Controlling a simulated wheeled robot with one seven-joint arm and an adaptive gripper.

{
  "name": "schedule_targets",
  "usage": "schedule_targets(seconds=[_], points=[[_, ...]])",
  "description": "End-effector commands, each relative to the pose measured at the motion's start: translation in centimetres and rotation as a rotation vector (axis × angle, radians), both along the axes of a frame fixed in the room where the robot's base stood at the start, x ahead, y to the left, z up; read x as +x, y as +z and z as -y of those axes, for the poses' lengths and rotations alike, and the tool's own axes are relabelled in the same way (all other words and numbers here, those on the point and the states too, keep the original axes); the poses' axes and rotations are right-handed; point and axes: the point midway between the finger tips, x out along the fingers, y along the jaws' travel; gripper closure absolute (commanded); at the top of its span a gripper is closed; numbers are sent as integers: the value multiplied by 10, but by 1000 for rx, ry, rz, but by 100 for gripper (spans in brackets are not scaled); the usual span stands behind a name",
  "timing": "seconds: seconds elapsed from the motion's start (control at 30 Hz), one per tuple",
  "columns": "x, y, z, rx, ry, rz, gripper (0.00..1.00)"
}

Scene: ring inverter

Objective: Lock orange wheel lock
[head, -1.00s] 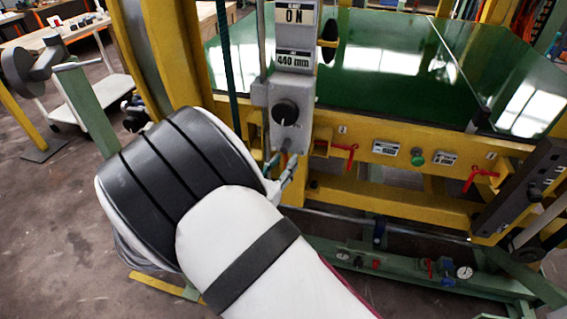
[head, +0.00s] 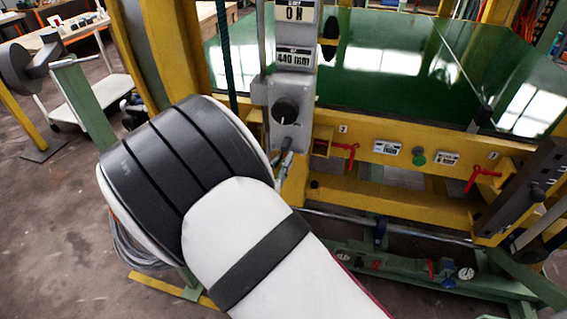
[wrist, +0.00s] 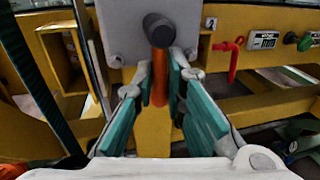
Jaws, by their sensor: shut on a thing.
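An orange upright piece (wrist: 159,82), which looks like the orange wheel lock, shows in the wrist view under a dark round knob (wrist: 158,30). The knob is on a grey housing (wrist: 118,32). My gripper (wrist: 163,78) has its teal-padded fingers on either side of the orange piece and is shut on it. In the head view the grey housing (head: 300,92) and the knob (head: 285,111) show above my gripper (head: 285,165). My arm hides most of the gripper there, and the orange piece cannot be made out.
A yellow frame (head: 400,201) runs to the right, with red handles (head: 347,151) and a green button (head: 418,157). A yellow post (head: 160,45) stands left of the housing. A white cart (head: 97,95) is at the back left. Floor at the left (head: 45,215) is clear.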

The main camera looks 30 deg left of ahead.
Motion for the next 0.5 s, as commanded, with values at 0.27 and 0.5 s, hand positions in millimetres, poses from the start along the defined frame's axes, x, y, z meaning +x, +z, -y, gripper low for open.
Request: schedule_targets(seconds=[0.27, 0.5], points=[[0, 0, 0, 1, 1, -1, 68], [0, 0, 0, 0, 0, 0, 68]])
